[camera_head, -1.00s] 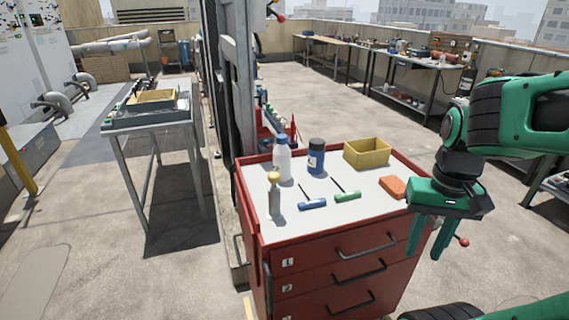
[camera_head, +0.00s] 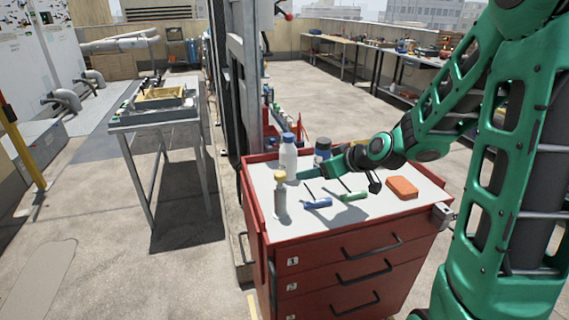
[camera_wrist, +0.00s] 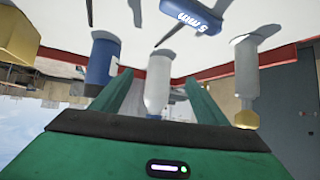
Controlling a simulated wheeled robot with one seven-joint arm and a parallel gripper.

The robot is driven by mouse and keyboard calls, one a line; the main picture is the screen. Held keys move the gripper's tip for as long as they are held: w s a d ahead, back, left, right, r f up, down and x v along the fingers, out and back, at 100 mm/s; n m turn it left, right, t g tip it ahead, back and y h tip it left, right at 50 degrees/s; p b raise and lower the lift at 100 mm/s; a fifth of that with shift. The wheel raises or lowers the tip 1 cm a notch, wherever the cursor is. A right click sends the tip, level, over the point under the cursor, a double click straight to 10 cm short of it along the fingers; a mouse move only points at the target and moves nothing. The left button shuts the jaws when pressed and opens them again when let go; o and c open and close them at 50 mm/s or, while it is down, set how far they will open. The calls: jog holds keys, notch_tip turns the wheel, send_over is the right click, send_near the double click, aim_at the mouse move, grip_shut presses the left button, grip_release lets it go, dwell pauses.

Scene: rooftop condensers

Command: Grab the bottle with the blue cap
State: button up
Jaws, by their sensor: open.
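The white bottle with the blue cap (camera_head: 288,157) stands upright at the back left of the red cabinet's top (camera_head: 262,207). My gripper (camera_head: 300,175) reaches in low from the right, its fingers pointing at the bottle. In the wrist view, which is upside down, the white bottle (camera_wrist: 158,84) shows between the two open fingers (camera_wrist: 158,77). Whether the fingers touch the bottle, I cannot tell.
A dark blue bottle (camera_head: 322,148) stands just right of the white one, close to my gripper. A grey bottle with a yellow cap (camera_head: 281,198) stands in front. A yellow bin (camera_wrist: 18,36) shows in the wrist view.

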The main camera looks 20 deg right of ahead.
aim_at(281, 152)
jog(key=w+t, duration=0.1)
jog(key=w, duration=0.1)
jog(key=w+a+r+t, duration=0.1)
jog(key=w, duration=0.1)
jog(key=w+a+r+y, duration=0.1)
jog(key=shift+w+a+t, duration=0.1)
jog(key=shift+w+t, duration=0.3)
jog(key=x, duration=1)
jog(key=shift+w+a+r, duration=0.1)
jog(key=shift+w+a, duration=0.15)
jog(key=shift+a, duration=0.1)
jog(key=shift+c, duration=0.6)
jog(key=c, duration=1.3)
